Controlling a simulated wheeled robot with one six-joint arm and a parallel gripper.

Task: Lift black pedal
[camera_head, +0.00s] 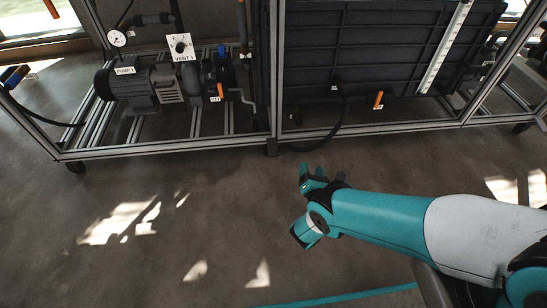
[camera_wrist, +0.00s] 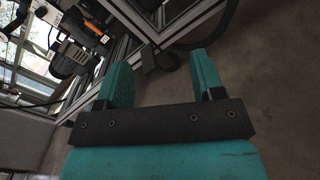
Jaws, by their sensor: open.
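I cannot clearly make out a black pedal. A small black block (camera_head: 271,147) sits at the foot of the middle frame post, low by the floor; I cannot tell whether it is the pedal or a foot of the frame. In the wrist view a dark block (camera_wrist: 148,60) shows by the frame's lower corner, between and beyond the fingertips. My gripper (camera_head: 312,171) is open and empty, over the floor in front of the frame, to the right of the block and apart from it. Its two teal fingers also show in the wrist view (camera_wrist: 160,62).
The metal frame (camera_head: 180,148) holds a grey pump (camera_head: 138,86), a gauge (camera_head: 117,38), a VENT dial panel (camera_head: 182,47) and a dark ribbed tank (camera_head: 375,55). A black hose (camera_head: 335,128) droops near the post. An orange-handled valve (camera_head: 378,99) sits low right. The floor (camera_head: 200,220) in front is clear.

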